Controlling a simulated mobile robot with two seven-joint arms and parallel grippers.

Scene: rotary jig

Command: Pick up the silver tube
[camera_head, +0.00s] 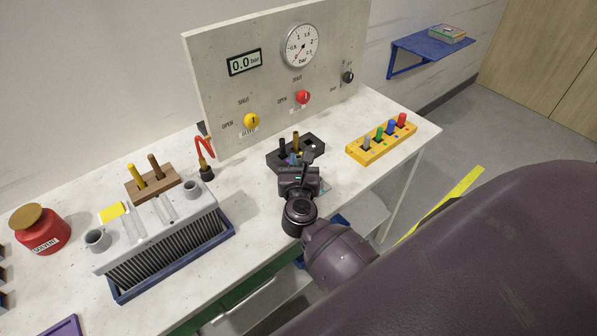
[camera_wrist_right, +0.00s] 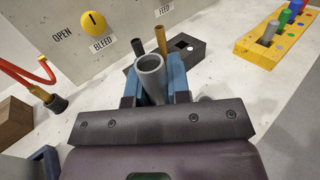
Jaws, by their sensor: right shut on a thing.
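A silver-grey hollow tube (camera_wrist_right: 150,75) stands between the blue fingers of my right gripper (camera_wrist_right: 154,82) in the right wrist view, its open mouth facing up. The fingers are shut on it. In the head view my right gripper (camera_head: 299,162) is at the front of the black block (camera_head: 312,146), and the tube is mostly hidden there. The block also shows behind the tube in the wrist view (camera_wrist_right: 190,47). I cannot tell whether the tube's lower end is in the block or clear of it. My left gripper is not in view.
A black and a brass peg (camera_head: 296,139) stand at the block. A yellow rack (camera_head: 378,148) with coloured pegs is to the right. The gauge panel (camera_head: 265,85) rises behind. A grey rack (camera_head: 160,235), brown peg block (camera_head: 153,187) and red solvent can (camera_head: 42,236) are left.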

